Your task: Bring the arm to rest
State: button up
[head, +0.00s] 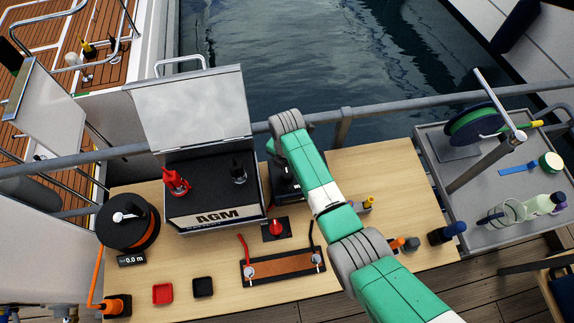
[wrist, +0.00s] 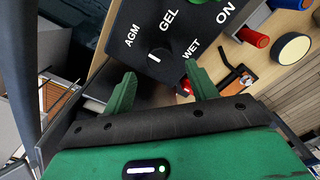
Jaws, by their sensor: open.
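My arm (head: 318,185) is green, white and grey and reaches from the lower right over the wooden bench (head: 400,180). My gripper (wrist: 160,83) shows in the wrist view with its two green fingers apart and nothing between them. A black unit (wrist: 150,30) marked AGM, GEL, WET and ON lies just beyond the fingertips. I cannot tell whether they touch it. In the head view the black unit (head: 283,184) is partly covered by my arm, and the gripper's fingers are hidden.
An open-lidded AGM battery (head: 215,198) with red and black clamps stands left of my arm. A cable reel (head: 128,220), red switch (head: 276,228) and copper bar (head: 283,264) are nearby. A grey side table (head: 480,235) stands right. A rail (head: 375,110) runs behind the bench.

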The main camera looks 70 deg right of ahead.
notch_tip(320, 180, up, 4)
jog(key=shift+f, duration=0.25)
dwell(0.5)
